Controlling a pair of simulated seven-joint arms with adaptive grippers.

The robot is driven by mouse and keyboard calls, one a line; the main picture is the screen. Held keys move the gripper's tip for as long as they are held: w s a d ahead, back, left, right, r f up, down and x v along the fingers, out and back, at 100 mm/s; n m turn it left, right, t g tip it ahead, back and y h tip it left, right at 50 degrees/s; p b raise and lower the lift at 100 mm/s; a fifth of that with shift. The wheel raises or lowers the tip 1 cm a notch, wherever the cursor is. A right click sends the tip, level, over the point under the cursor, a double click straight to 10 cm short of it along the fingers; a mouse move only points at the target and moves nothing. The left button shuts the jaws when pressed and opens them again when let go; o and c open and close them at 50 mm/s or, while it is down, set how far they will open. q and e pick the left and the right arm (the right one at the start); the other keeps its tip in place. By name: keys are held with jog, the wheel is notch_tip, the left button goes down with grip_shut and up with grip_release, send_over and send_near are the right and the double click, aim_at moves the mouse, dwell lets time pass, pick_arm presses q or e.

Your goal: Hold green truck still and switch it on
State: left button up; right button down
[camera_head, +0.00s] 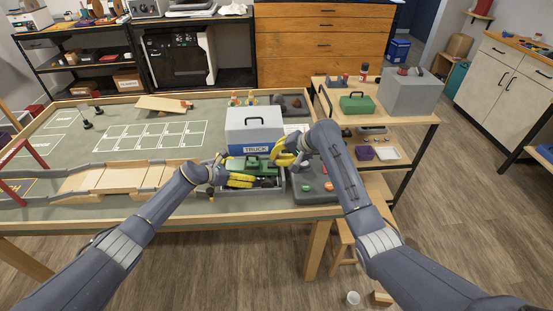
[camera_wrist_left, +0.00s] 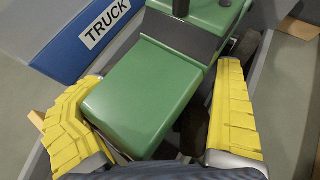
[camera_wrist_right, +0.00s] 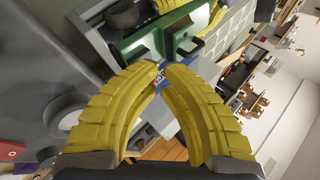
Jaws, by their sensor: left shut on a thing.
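The green truck (camera_head: 250,163) sits in a low grey tray in front of the box labelled TRUCK (camera_head: 255,132). In the left wrist view its green body (camera_wrist_left: 135,95) lies between the yellow fingers of my left gripper (camera_wrist_left: 160,120), which is shut on it. That gripper (camera_head: 240,180) reaches the truck from the front left in the head view. My right gripper (camera_head: 277,157) is at the truck's right end. In the right wrist view its fingertips (camera_wrist_right: 164,68) nearly meet, with nothing between them, close to the green body (camera_wrist_right: 155,42). I cannot make out the switch.
A dark grey tray (camera_head: 315,190) with small coloured parts lies right of the truck. Wooden ramps (camera_head: 130,175) with grey rails lie to the left. A side table holds a green case (camera_head: 357,104) and a grey block (camera_head: 410,95). The mat behind the ramps is mostly clear.

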jog(key=shift+r, duration=0.3)
jog(key=s+d+f+v, duration=0.1)
jog(key=v, duration=1.2)
jog(key=shift+s+f, duration=0.2)
jog(key=shift+f, duration=0.1)
jog(key=shift+d, duration=0.1)
